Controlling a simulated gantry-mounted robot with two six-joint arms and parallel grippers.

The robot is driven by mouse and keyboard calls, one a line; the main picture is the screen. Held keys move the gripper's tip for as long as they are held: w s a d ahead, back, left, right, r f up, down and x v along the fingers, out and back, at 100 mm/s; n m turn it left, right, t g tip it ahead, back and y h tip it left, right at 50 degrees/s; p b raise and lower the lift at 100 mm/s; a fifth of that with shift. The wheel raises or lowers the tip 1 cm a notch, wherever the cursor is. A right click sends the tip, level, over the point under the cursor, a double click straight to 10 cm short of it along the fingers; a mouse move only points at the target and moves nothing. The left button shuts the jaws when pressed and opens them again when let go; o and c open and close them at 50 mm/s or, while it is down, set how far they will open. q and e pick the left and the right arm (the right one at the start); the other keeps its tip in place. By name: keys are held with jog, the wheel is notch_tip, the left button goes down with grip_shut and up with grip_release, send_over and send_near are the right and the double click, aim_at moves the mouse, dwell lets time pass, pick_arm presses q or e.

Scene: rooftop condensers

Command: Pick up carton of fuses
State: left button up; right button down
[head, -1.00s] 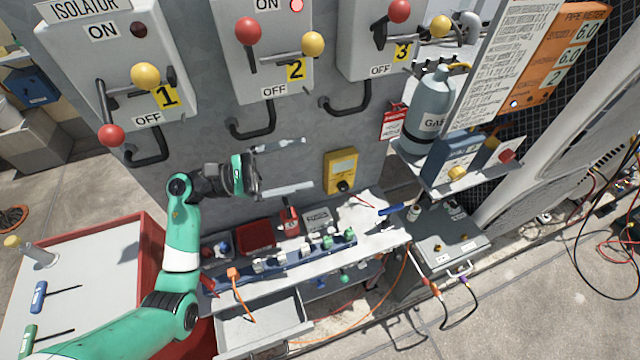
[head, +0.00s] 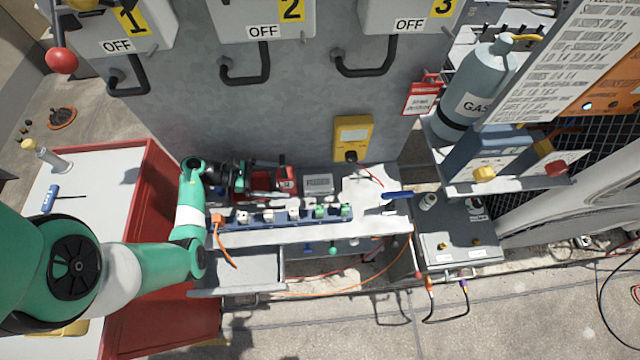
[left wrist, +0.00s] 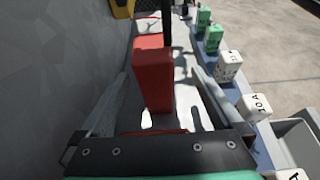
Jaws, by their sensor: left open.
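I cannot make out the carton in that view. My right gripper is out of view.
A row of green and white breakers (head: 295,214) lines the shelf front. A yellow meter (head: 352,138) hangs above the carton. A blue-handled tool (head: 397,195) lies to the right. An open grey drawer (head: 238,272) is below, and a red-sided cart (head: 150,200) stands left.

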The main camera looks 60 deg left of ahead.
aim_at(318, 185)
pick_arm(q)
jog(key=x, duration=0.4)
jog(key=b+x, duration=0.1)
jog(key=x, duration=0.1)
jog(key=shift+w+a+f, duration=0.15)
jog(key=shift+w+f, duration=0.2)
jog(key=shift+f, duration=0.05)
jog(key=c, duration=1.4)
